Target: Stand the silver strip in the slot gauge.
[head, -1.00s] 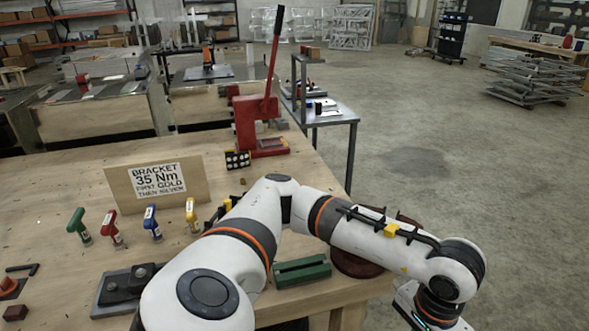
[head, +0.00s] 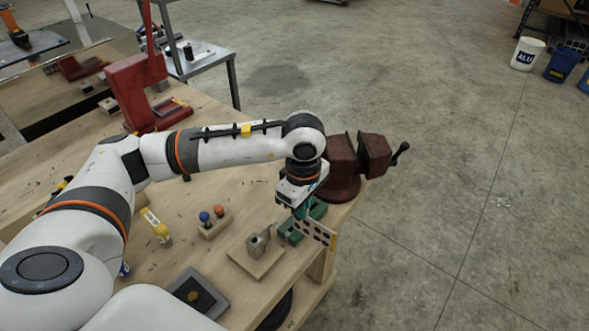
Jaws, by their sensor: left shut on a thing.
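My left gripper (head: 302,209) points down near the right edge of the wooden bench and is shut on the silver strip (head: 317,231), a pale flat piece with a row of dark holes. The green slot gauge (head: 289,232) lies on the bench just behind and below the gripper, partly hidden by the gripper and strip. I cannot tell whether the strip touches the gauge. My right gripper is out of view.
A dark red vise (head: 342,170) stands close behind the gripper at the bench edge. A wooden board with a metal piece (head: 259,245), a holder with red and blue knobs (head: 214,221) and a dark tray (head: 197,292) lie in front. A red press (head: 140,90) stands farther back.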

